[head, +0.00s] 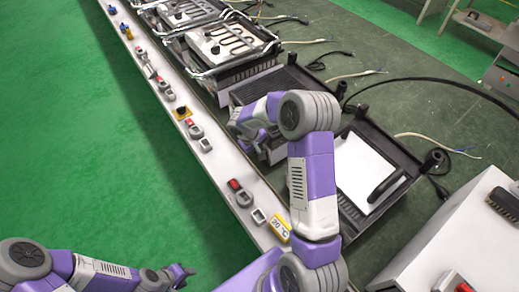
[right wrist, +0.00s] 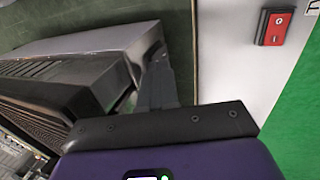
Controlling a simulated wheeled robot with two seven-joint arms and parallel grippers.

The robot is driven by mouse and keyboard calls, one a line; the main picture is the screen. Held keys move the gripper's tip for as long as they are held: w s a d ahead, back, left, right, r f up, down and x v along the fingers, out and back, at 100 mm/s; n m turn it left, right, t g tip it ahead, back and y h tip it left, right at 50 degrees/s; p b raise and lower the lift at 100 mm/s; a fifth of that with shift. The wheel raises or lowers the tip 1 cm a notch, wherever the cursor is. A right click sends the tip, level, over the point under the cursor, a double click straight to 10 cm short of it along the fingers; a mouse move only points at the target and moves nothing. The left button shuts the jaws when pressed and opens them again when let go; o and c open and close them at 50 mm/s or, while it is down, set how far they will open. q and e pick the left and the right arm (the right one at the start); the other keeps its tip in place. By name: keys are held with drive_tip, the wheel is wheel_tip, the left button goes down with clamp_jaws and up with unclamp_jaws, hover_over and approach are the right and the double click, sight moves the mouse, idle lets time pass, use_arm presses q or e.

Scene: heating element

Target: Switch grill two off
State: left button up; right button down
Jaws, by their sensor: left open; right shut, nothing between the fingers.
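A white control strip (head: 222,165) runs along the row of grills in the head view. It carries red switches, one near the middle (head: 194,129) and one lower (head: 236,186). The right wrist view shows a red switch (right wrist: 274,27) at the upper right, apart from my fingers. I cannot tell which switch belongs to grill two. My right gripper (right wrist: 156,88) is shut and empty beside a dark ribbed grill body (right wrist: 55,90). In the head view its hand is over the grills, fingers hard to make out. My left gripper (head: 184,275) is open, low over the green floor, away from the strip.
Grills with heating coils (head: 228,42) stand farther up the row. A grill with a white plate (head: 362,170) lies right of my right arm. A yellow-framed temperature display (head: 280,230) sits on the strip. Cables lie on the dark floor. A white box (head: 450,250) stands lower right.

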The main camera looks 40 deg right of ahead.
drive_tip(key=shift+a, duration=0.15)
drive_tip(key=a+p+v, duration=0.1)
drive_tip(key=p+v, duration=0.1)
drive_tip(key=v, duration=0.9)
drive_tip(key=shift+a, duration=0.4)
